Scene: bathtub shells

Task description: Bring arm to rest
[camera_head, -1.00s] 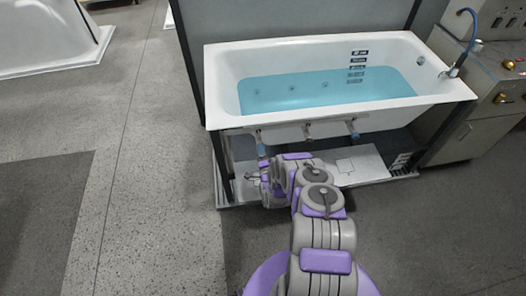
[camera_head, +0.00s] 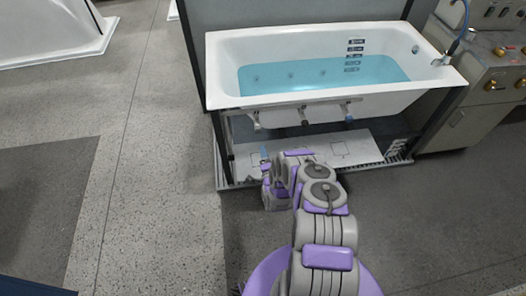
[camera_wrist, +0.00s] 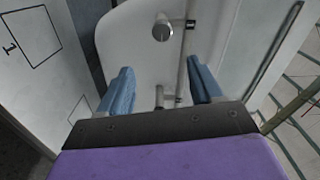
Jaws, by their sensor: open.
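My gripper shows in the wrist view (camera_wrist: 160,90) with its two blue fingers spread apart and nothing between them. Beyond the fingers are a pale tub shell (camera_wrist: 125,40) and a grey pipe with a round fitting (camera_wrist: 163,30). In the head view my arm reaches forward and low, and its end is in front of the white base tray (camera_head: 365,150) under the bathtub. A blue finger tip (camera_head: 264,152) shows there near the tray's left part; the rest of the gripper is mostly hidden by the arm.
A white bathtub (camera_head: 222,75) with blue water (camera_head: 300,75) stands in a dark frame ahead. A grey control cabinet (camera_head: 485,100) with a blue hose is at the right. Another white shell (camera_head: 60,50) lies at the far left. The speckled floor (camera_head: 160,200) on the left is clear.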

